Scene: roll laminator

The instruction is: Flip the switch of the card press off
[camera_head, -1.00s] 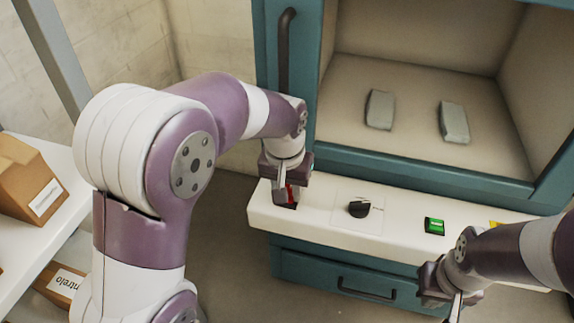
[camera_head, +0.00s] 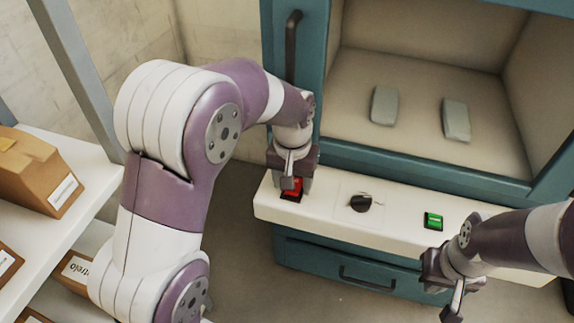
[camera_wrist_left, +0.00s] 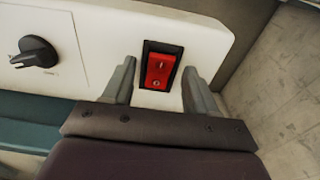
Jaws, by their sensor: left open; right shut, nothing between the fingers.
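The card press (camera_head: 425,208) is a teal cabinet with a white control ledge along its front. Its red rocker switch (camera_head: 291,188) sits in a black frame at the ledge's left end, partly hidden by my left gripper (camera_head: 290,178). In the left wrist view the switch (camera_wrist_left: 160,70) shows whole, between and beyond the two spread fingers of the left gripper (camera_wrist_left: 158,85). The left gripper is open and holds nothing; I cannot tell whether it touches the switch. My right gripper (camera_head: 453,303) is shut and empty, in front of the ledge at the lower right.
A black knob (camera_head: 360,203) and a green button (camera_head: 433,220) are on the ledge right of the switch. Above is the open chamber with two grey blocks (camera_head: 384,105) (camera_head: 456,119). A shelf with cardboard boxes (camera_head: 40,170) stands at the left.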

